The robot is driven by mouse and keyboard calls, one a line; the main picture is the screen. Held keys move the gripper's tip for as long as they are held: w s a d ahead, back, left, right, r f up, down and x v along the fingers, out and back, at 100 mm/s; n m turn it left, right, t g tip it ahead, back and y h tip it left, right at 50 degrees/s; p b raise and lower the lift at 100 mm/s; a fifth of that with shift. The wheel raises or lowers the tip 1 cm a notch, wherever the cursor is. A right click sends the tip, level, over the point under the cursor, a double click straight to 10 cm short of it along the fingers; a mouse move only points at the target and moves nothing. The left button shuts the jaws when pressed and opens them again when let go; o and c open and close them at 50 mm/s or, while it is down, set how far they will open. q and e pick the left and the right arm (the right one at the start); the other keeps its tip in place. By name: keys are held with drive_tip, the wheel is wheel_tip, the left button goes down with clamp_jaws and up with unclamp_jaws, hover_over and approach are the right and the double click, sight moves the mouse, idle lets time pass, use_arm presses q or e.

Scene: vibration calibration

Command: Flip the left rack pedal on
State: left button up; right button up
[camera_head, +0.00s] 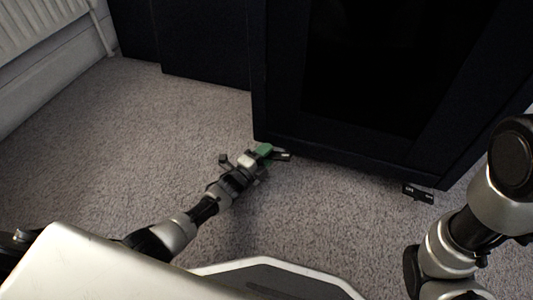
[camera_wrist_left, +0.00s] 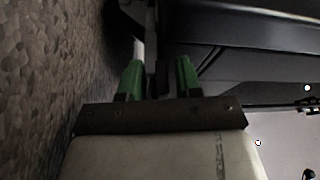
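The left rack pedal (camera_head: 283,156) is a small dark piece low at the front left corner of the dark rack (camera_head: 262,100), just above the carpet. My left gripper (camera_head: 268,151), with green fingertips, is right at this pedal and partly covers it. In the left wrist view my left gripper (camera_wrist_left: 159,72) has its two green fingers apart. A narrow dark piece, seemingly the pedal, shows between or just beyond them; contact cannot be told. The right pedal (camera_head: 418,193), dark with small white labels, sticks out farther right. My right gripper is out of view; only its arm shows.
The rack's dark front fills the upper right. More dark cabinets (camera_head: 205,45) stand to its left. Grey carpet (camera_head: 110,130) lies open to the left and in front of the rack. A white radiator (camera_head: 40,25) is on the wall at top left.

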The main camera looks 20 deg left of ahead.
use_arm(q)
drive_tip(key=p+v, duration=0.5)
drive_tip(key=v, duration=0.5)
drive_tip(key=shift+r+p, duration=0.1)
drive_tip(key=shift+p, duration=0.3)
drive_tip(key=shift+s+a, duration=0.2)
drive_tip(key=shift+s, duration=0.2)
